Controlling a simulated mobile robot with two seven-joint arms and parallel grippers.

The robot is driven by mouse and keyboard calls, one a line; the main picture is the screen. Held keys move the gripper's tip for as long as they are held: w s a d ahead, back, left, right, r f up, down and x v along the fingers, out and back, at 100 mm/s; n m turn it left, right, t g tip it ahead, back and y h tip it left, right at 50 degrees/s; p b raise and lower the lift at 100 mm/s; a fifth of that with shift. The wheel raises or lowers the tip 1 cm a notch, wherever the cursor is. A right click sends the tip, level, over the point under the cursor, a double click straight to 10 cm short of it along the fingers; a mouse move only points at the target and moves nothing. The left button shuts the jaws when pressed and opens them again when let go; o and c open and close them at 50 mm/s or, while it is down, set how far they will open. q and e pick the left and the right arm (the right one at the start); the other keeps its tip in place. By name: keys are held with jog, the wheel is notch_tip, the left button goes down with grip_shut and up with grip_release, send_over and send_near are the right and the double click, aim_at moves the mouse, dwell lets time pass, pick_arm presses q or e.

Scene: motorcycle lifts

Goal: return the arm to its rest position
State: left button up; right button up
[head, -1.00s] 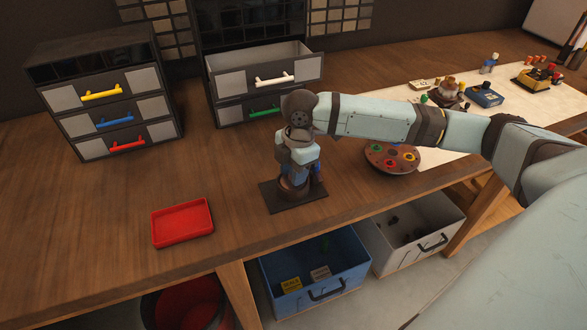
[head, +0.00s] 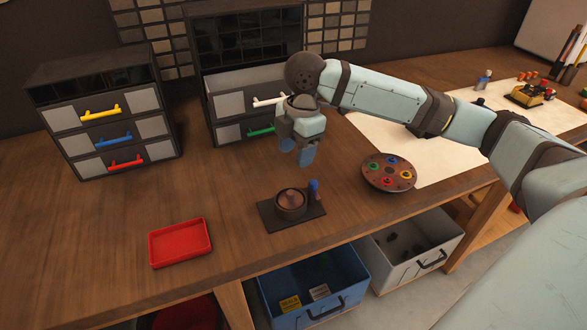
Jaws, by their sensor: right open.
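My right arm reaches in from the right over the workbench. Its gripper (head: 306,156) points down with blue fingertips, open and with nothing seen between them. It hangs above and behind a dark square base (head: 314,225) bearing a round brown pot-like piece (head: 290,203) and a small blue knob (head: 314,186). The gripper is apart from these. The arm hides part of the drawers and the pale mat behind it. My left gripper does not show.
Two drawer cabinets stand at the back; the right one has its white-handled drawer (head: 232,98) pulled out. A red tray (head: 180,243) lies front left. A round palette (head: 389,172) sits right of the base. Blue (head: 352,272) and grey (head: 440,240) bins stand below the bench edge.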

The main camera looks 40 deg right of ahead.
jog(key=shift+d+r, duration=0.15)
jog(key=shift+r, duration=1)
